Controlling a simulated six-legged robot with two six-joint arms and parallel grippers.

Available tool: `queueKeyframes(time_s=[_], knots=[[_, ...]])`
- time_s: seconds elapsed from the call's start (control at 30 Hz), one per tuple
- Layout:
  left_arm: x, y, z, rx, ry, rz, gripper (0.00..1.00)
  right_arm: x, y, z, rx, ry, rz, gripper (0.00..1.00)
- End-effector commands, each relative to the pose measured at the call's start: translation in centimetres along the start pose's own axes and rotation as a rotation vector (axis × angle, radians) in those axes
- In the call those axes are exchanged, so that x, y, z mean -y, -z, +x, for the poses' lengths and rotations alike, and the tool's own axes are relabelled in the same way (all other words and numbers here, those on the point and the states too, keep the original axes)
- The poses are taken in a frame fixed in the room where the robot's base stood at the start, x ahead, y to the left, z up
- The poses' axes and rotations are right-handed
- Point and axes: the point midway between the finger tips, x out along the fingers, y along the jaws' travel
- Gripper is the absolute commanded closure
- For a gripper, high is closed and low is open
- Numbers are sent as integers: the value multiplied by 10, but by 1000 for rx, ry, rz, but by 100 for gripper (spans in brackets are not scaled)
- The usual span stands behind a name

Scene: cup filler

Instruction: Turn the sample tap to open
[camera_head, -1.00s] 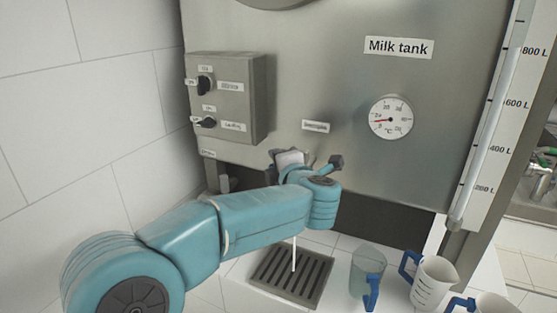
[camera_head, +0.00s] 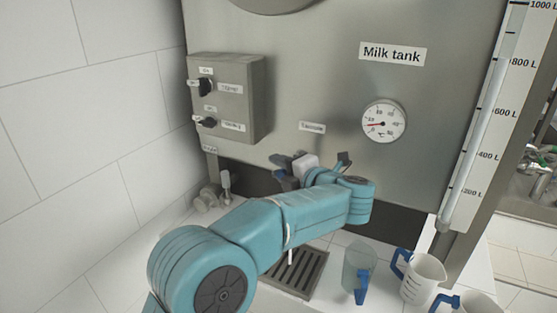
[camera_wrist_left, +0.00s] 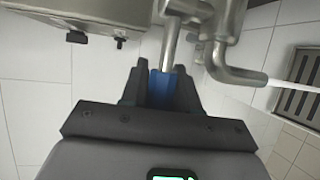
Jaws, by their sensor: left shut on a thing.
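The sample tap (camera_wrist_left: 222,62) is a bent metal pipe under the milk tank (camera_head: 340,90); in the head view my arm hides most of it. My left gripper (camera_wrist_left: 162,84) is shut on the tap's blue handle (camera_wrist_left: 161,90), which sits between its dark fingers in the left wrist view. In the head view this gripper (camera_head: 290,172) is partly hidden behind my teal arm, below the small sample label (camera_head: 312,127). A thin white stream (camera_wrist_left: 293,84) leaves the spout toward the drain grate (camera_head: 312,270). My right gripper is not in view.
A clear jug (camera_head: 357,262) with a blue handle stands right of the grate. White jugs (camera_head: 425,275) stand farther right. A switch box (camera_head: 228,98) and a round thermometer (camera_head: 383,122) are on the tank front. A tiled wall (camera_head: 80,130) bounds the left side.

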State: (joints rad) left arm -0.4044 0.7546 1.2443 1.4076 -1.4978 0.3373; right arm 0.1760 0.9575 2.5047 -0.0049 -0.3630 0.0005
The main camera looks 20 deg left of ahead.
Motion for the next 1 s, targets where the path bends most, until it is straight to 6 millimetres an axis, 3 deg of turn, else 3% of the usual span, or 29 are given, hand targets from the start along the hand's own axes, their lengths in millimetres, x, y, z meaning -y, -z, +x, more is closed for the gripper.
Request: queueKeyframes(time_s=[0.67, 0.7, 0.77, 1.0], knots=[[0, -1, -7, -65, -8, -15, 100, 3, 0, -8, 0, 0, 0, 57], [0, -1, -7, -65, -8, -15, 67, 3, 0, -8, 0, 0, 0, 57], [0, -1, -7, -64, -8, -14, 49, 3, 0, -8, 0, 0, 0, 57], [0, -1, -7, -65, -7, -13, 49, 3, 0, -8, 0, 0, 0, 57]])
